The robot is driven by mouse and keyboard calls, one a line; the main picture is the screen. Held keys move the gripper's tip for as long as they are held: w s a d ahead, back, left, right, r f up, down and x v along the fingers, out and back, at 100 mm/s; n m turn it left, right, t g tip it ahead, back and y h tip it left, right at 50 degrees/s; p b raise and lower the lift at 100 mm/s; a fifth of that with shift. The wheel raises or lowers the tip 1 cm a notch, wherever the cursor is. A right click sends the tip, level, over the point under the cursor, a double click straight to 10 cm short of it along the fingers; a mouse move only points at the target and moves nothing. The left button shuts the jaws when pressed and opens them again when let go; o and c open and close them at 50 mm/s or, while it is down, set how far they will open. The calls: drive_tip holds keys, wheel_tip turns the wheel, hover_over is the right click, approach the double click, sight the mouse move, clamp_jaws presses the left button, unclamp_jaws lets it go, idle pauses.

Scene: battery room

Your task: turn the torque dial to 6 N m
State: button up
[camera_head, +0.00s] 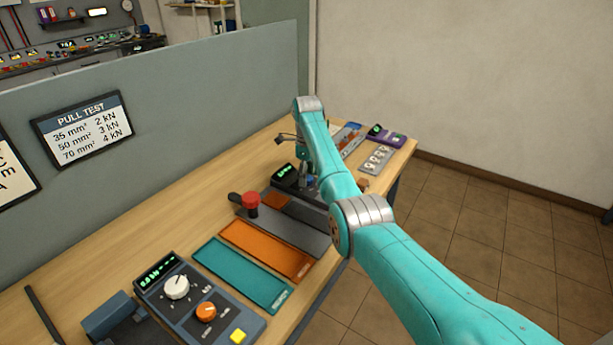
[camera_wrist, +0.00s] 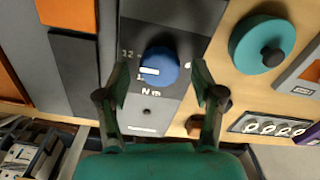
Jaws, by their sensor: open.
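The blue torque dial (camera_wrist: 160,64) sits on a grey panel (camera_wrist: 178,20) in the wrist view. Its white pointer mark is on its left side, close to a printed "12"; "Nm" is printed below it. My gripper (camera_wrist: 160,82) is open, with one finger left and one right of the dial. I see a gap on both sides and cannot tell how high the fingertips are. In the head view the dial is mostly hidden behind my arm; the panel's green display (camera_head: 286,170) shows, too small to read.
A teal round knob (camera_wrist: 262,44) stands right of the panel. Orange (camera_head: 265,248) and teal (camera_head: 242,274) mats, a red knob (camera_head: 251,200) and a control box with white and orange knobs (camera_head: 190,300) lie along the bench. A grey partition (camera_head: 190,110) runs behind.

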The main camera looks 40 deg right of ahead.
drive_tip(key=shift+f, duration=0.35)
drive_tip(key=c, duration=1.1)
drive_tip(key=shift+c, duration=0.2)
